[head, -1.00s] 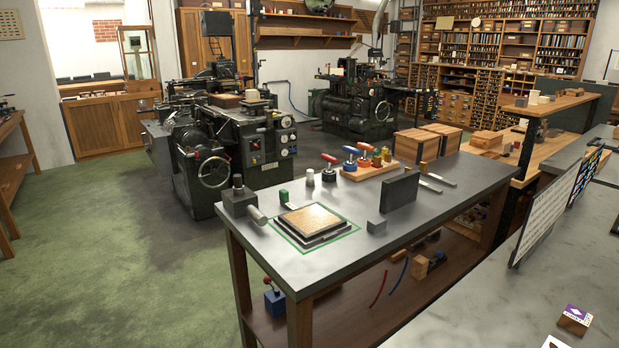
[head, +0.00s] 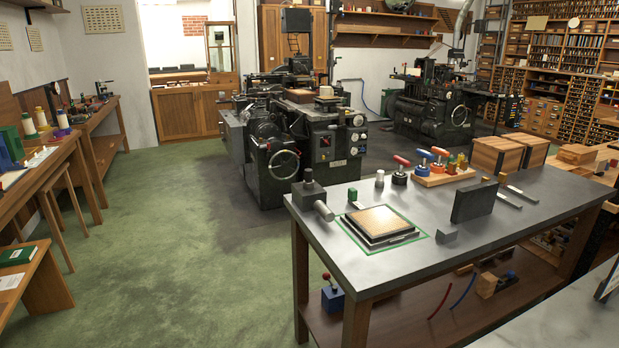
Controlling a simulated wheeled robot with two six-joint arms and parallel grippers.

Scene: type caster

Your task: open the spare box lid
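No box in view is marked as the spare box, so I cannot tell which one it is. Two wooden boxes stand side by side at the far right end of the metal-topped table, a near one (head: 495,156) and one behind it (head: 527,148). Both look closed, but lid details are too small to tell. Neither of my grippers is in view.
The metal-topped table (head: 473,234) holds a framed square plate (head: 381,222), a dark upright block (head: 474,202) and red- and blue-handled tools. Dark machines (head: 285,155) stand behind. Wooden benches (head: 45,185) line the left wall. Green floor (head: 185,260) between is open.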

